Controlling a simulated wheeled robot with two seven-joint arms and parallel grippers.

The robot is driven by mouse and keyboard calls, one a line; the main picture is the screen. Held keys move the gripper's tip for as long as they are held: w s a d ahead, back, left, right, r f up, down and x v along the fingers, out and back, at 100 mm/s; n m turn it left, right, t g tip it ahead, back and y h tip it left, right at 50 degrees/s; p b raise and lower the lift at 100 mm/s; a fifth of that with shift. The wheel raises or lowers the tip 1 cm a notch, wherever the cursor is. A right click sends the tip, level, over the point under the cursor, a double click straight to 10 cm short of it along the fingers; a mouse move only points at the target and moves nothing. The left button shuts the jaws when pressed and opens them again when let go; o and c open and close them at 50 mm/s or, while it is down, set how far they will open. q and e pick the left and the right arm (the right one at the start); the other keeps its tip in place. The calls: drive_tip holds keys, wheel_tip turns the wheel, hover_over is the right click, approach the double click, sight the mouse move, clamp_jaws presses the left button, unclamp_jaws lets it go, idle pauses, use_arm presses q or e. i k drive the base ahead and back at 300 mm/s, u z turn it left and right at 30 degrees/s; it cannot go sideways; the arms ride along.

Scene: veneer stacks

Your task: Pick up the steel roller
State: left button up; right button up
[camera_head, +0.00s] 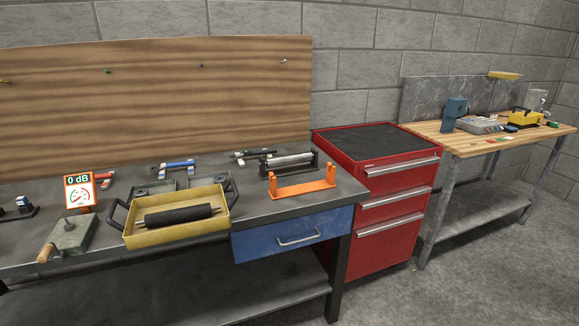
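The steel roller (290,161) appears to be the shiny silver cylinder lying across a dark stand (266,168) at the right part of the grey workbench (275,212). An orange bracket (302,186) stands just in front of it and covers a little of its lower side. A black roller (178,215) lies in a yellow tray (140,237) further left. Neither of my grippers is in the head view.
Tools with blue (177,165) and red handles lie behind the tray. A 0 dB gauge (79,190) and a grey block (73,235) with a wooden handle are at left. A red drawer cabinet (385,207) adjoins the bench; a wooden-topped table (460,143) stands beyond.

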sight(275, 161)
drive_tip(key=k, duration=1.15)
drive_tip(key=z, duration=0.6)
drive_tip(key=i, duration=0.7)
drive_tip(key=z, duration=1.15)
drive_tip(key=i, duration=2.4)
drive_tip(key=u, duration=1.25)
drive_tip(key=i, duration=0.8)
drive_tip(key=u, duration=1)
